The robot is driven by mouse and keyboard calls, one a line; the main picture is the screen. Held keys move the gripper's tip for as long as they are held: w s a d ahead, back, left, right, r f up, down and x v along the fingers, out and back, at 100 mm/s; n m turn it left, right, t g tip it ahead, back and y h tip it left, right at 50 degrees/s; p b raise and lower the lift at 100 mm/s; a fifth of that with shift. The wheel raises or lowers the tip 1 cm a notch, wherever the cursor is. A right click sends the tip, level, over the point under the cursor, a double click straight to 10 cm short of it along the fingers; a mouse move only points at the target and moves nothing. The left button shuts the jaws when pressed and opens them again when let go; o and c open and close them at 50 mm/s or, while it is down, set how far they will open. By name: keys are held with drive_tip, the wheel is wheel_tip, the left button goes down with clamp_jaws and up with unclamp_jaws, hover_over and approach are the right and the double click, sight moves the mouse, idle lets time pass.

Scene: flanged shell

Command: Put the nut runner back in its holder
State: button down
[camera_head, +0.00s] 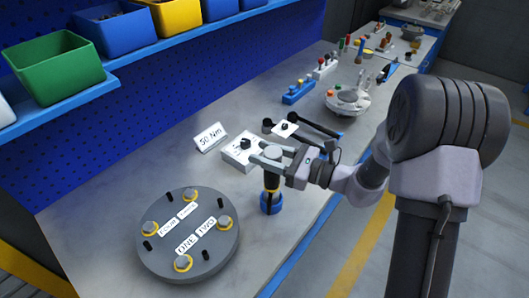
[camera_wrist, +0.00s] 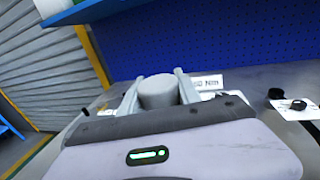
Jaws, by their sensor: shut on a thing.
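The nut runner (camera_head: 271,181), an upright tool with a grey top and a yellow band, is between the fingers of my gripper (camera_head: 263,155). My gripper is shut on it near its top. In the wrist view its round grey top (camera_wrist: 158,91) shows between the two fingers (camera_wrist: 158,96). Directly below the tool is a blue round cup (camera_head: 271,203) on the bench, which looks like the holder. The tool's lower end meets the cup in the picture; I cannot tell whether it is seated inside or just above.
A grey flanged disc (camera_head: 191,262) with yellow-ringed bolts and labels lies left of the cup. Behind are a "50 Nm" sign (camera_head: 210,137), a grey box (camera_head: 238,158) with a black knob and a black-handled tool (camera_head: 315,126). Bins (camera_head: 58,65) stand on the blue shelf.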

drive_tip(key=shift+f+b, duration=1.45)
drive_tip(key=shift+f, duration=0.35)
drive_tip(key=c, duration=0.8)
unclamp_jaws()
drive_tip(key=shift+o, duration=0.2)
drive_tip(key=shift+d, duration=0.1)
drive_tip(key=p+v, duration=0.4)
drive_tip(key=v, duration=1.3)
drive_tip(key=shift+s+d, duration=0.1)
